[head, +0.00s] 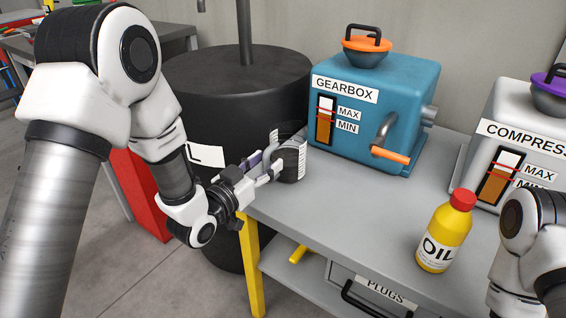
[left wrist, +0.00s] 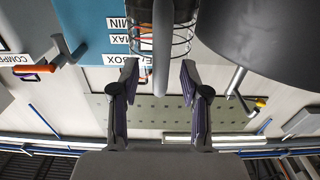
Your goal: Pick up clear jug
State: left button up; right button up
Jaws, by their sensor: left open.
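The grey workbench (head: 330,205) carries a blue gearbox (head: 373,98) behind the jug, a yellow oil bottle (head: 445,235) and a white compressor (head: 515,135). A large black drum (head: 215,105) stands close to the left of the jug. The bench's middle is clear.

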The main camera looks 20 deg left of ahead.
pick_arm(q)
jog(key=shift+w+d+f, duration=0.1)
jog(key=shift+w+d, duration=0.05)
jog(key=shift+w, duration=0.55)
grip_shut()
